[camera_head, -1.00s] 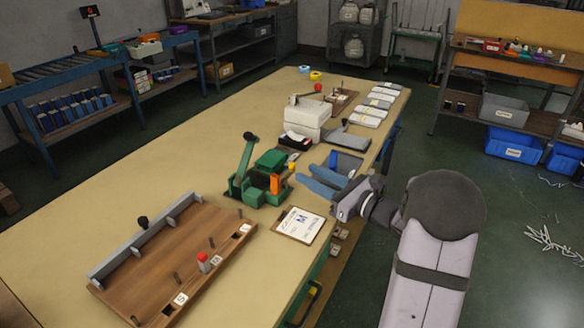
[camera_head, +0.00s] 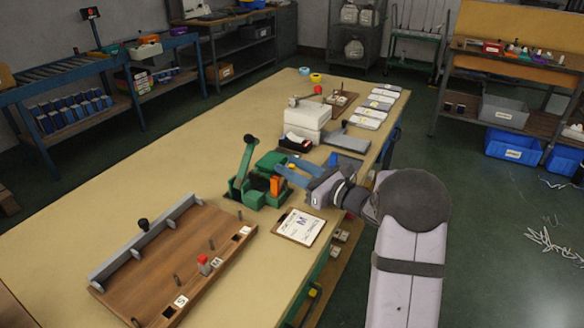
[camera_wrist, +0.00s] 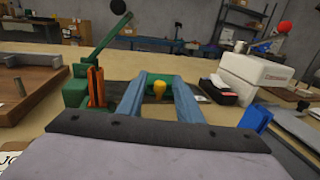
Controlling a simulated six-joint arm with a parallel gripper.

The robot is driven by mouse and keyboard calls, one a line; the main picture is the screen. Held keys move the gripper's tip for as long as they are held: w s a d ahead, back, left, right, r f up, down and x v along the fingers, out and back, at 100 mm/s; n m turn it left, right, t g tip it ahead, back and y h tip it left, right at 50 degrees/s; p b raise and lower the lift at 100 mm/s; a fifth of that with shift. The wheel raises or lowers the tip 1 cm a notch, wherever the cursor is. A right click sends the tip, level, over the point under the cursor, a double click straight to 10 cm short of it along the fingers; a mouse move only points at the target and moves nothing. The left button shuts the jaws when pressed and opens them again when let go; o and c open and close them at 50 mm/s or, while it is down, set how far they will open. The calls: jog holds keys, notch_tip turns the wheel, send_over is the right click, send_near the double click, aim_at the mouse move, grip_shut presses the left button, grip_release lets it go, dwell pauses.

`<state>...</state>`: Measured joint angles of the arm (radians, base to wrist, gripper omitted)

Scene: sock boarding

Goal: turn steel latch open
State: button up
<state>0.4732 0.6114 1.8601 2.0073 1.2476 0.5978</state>
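I cannot make out a part that is surely the steel latch. A green fixture (camera_head: 262,190) with a raised lever (camera_head: 246,160), black knob and orange block (camera_head: 276,185) stands mid-table. My gripper (camera_head: 286,172) reaches in from the right, its blue fingers beside the fixture. In the wrist view my gripper (camera_wrist: 158,78) is open, fingers apart. A yellow knob (camera_wrist: 159,89) shows between the fingers, in front of a green block; I cannot tell whether either finger touches it. The lever (camera_wrist: 103,42) and orange block (camera_wrist: 96,86) are left of the fingers.
A wooden board (camera_head: 190,250) with pegs, a grey rail (camera_head: 140,240) and a red-topped piece lies front left. A clipboard (camera_head: 299,227) lies near the right table edge. The left middle of the table is clear.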

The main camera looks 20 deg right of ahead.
grip_shut()
jog(key=shift+s+f+m+t+h+b, duration=0.15)
jog(key=shift+m+t+h+b, duration=0.15)
jog(key=shift+h+b, duration=0.15)
jog(key=m+h+b, duration=0.1)
jog(key=h+b, duration=0.1)
jog(key=s+m+t+h+b, duration=0.1)
jog(key=m+h+b, duration=0.1)
jog(key=b, duration=0.1)
jog(key=shift+d+f+t, duration=0.15)
jog(key=shift+d+t, duration=0.05)
jog(key=shift+t, duration=0.1)
jog(key=m+h+b, duration=0.1)
jog(key=h+b, duration=0.2)
jog(key=shift+s+d+m+t, duration=0.2)
jog(key=shift+m+t, duration=0.1)
jog(key=shift+m, duration=0.1)
jog(key=shift+h+b, duration=0.35)
jog(key=shift+b, duration=0.05)
jog(key=shift+s+r+m, duration=0.1)
jog(key=shift+r+m, duration=0.15)
jog(key=shift+m, duration=0.05)
grip_release()
